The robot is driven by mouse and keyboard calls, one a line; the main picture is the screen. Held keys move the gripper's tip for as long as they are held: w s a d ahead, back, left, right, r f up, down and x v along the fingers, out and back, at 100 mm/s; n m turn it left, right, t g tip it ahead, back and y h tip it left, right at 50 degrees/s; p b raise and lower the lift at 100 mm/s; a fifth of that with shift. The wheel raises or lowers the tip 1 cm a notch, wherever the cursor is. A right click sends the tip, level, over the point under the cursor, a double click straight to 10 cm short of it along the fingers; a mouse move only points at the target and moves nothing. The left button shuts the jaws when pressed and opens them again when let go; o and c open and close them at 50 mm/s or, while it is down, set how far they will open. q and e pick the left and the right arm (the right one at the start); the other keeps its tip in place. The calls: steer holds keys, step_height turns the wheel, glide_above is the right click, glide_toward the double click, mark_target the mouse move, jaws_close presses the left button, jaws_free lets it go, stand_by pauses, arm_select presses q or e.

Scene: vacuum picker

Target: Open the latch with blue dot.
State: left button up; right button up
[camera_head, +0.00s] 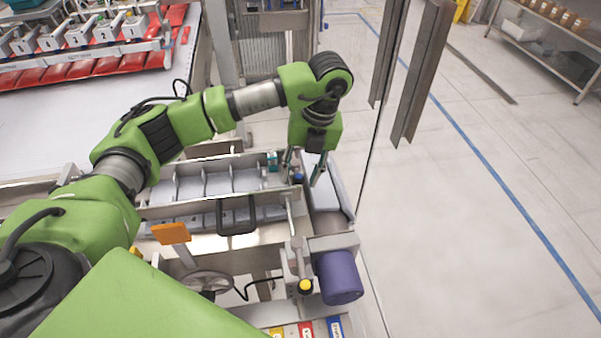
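The latch with the blue dot (298,177) is at the right end of the grey metal conveyor trough, near the middle of the view. My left gripper (304,168) points down just above it. Its two fingers are apart, one on the left and one on the right of the blue dot. I cannot tell whether either finger touches the latch. The gripper's body hides part of the area behind the latch. My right gripper is not in view.
A purple cylinder (340,277) stands right of the yellow-dot latch. A black handle (237,215) and an orange plate (171,233) are left of the latches. Metal uprights (420,75) rise at the right. The floor on the right is open.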

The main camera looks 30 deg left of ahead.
arm_select(q)
step_height(320, 180, up, 12)
steer(key=w+d, duration=0.1)
steer(key=d, duration=0.1)
stand_by(0.4)
steer(key=shift+f, duration=0.2)
stand_by(0.3)
